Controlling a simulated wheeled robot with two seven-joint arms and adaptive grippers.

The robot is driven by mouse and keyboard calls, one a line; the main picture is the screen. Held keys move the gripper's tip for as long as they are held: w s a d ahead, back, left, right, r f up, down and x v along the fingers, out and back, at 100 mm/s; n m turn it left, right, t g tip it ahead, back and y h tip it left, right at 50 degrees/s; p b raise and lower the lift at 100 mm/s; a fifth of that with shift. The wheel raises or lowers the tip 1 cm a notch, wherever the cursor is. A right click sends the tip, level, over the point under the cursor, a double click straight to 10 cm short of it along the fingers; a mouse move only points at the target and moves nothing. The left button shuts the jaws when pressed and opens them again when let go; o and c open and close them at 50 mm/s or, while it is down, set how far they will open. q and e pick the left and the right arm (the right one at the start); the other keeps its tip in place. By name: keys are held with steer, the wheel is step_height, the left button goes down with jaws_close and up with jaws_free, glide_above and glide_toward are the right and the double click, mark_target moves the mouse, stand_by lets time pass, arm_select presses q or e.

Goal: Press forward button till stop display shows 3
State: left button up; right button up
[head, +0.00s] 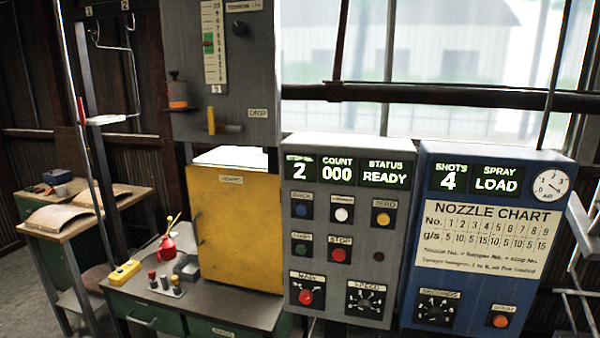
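The grey control panel (325,275) stands right of centre in the head view. Its leftmost display (299,168) has a small, hard-to-read heading and shows 2. The count display (337,171) shows 000 and the status display (385,174) shows READY. Below are a green button (301,248) and a red stop button (338,254). Neither of my grippers is in view.
A blue spray panel (407,270) stands right of the grey one, showing shots 4 and LOAD. A yellow cabinet (240,230) is to its left. A bench (225,308) holds a red can (167,247) and a yellow block (122,272). Pale metal bars (582,235) edge the right.

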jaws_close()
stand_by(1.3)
